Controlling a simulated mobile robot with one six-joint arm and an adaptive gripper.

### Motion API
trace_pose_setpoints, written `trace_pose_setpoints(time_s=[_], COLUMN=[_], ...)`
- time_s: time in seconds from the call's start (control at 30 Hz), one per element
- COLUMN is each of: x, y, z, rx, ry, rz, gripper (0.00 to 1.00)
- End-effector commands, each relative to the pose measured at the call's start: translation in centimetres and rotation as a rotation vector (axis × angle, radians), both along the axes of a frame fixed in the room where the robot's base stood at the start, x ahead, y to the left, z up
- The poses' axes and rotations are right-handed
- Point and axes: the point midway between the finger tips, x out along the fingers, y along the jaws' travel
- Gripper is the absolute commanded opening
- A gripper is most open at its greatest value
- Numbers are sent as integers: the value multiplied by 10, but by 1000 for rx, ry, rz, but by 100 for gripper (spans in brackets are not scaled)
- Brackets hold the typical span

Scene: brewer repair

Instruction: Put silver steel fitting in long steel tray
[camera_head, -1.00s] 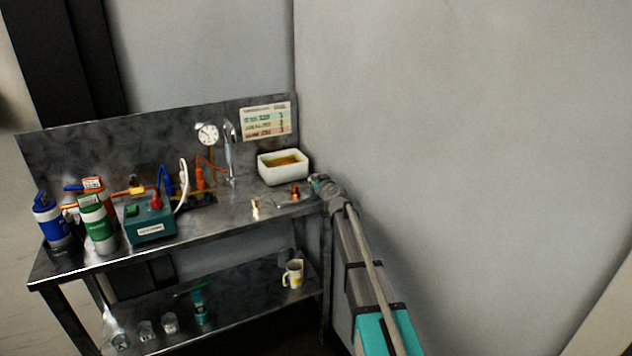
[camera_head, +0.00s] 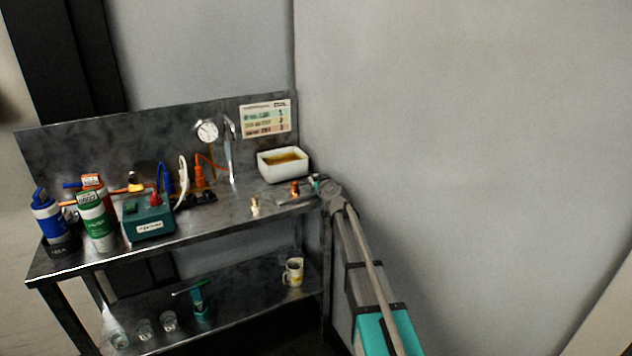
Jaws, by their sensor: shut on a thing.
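My gripper (camera_head: 314,182) is at the right end of the steel bench, at the end of my arm. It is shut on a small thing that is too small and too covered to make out. A flat steel tray (camera_head: 284,203) seems to lie on the bench just left of the gripper; its outline is hard to tell from the bench top. I cannot pick out the silver steel fitting clearly. A copper-coloured fitting (camera_head: 295,188) stands just left of the gripper, and a brass-coloured fitting (camera_head: 255,206) stands farther left.
A white tub (camera_head: 283,164) with amber liquid stands behind the gripper. A teal box (camera_head: 149,222), green canister (camera_head: 95,219) and blue canister (camera_head: 50,222) fill the left side. A tap (camera_head: 229,155) and gauge (camera_head: 207,131) rise at the back. The wall is close on the right.

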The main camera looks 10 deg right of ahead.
Motion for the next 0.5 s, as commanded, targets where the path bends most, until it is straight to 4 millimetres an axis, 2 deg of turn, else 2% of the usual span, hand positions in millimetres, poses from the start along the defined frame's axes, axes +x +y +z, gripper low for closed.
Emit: trace_pose_setpoints(time_s=[0.5], x=[0], y=[0], z=[-8], rx=[0], ry=[0], rz=[0], gripper=[0])
